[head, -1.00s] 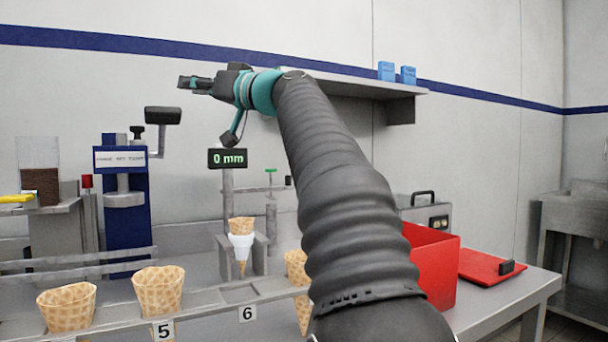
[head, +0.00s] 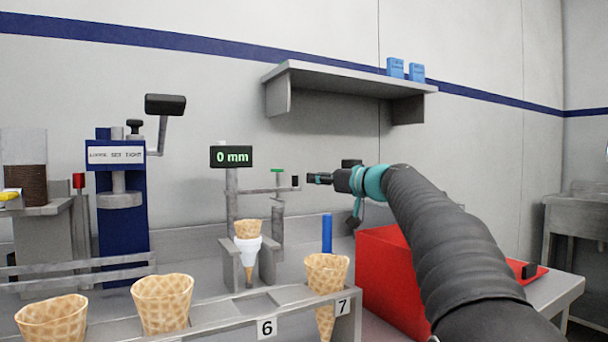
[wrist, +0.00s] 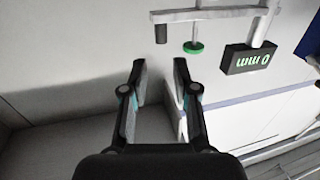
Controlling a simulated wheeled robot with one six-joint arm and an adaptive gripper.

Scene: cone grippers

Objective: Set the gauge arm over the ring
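The gauge arm (head: 260,190) is a grey bar running right from the post under the "0 mm" display (head: 231,157). It carries a green disc (head: 277,170) and a black knob (head: 295,181) at its free end. The white ring (head: 247,243) holds a waffle cone (head: 248,229), lower and in front; the bar's free end lies right of it. My gripper (head: 312,179) is just right of the knob, pointing left. In the upside-down wrist view my gripper (wrist: 159,65) is open and empty, with the knob (wrist: 161,33) beyond the fingertips, apart from them.
A rack (head: 220,317) in front holds several waffle cones. A blue rod (head: 327,233) stands behind the right cone. A red bin (head: 385,277) is below my arm. A wall shelf (head: 340,78) hangs above. A blue press (head: 122,225) stands at left.

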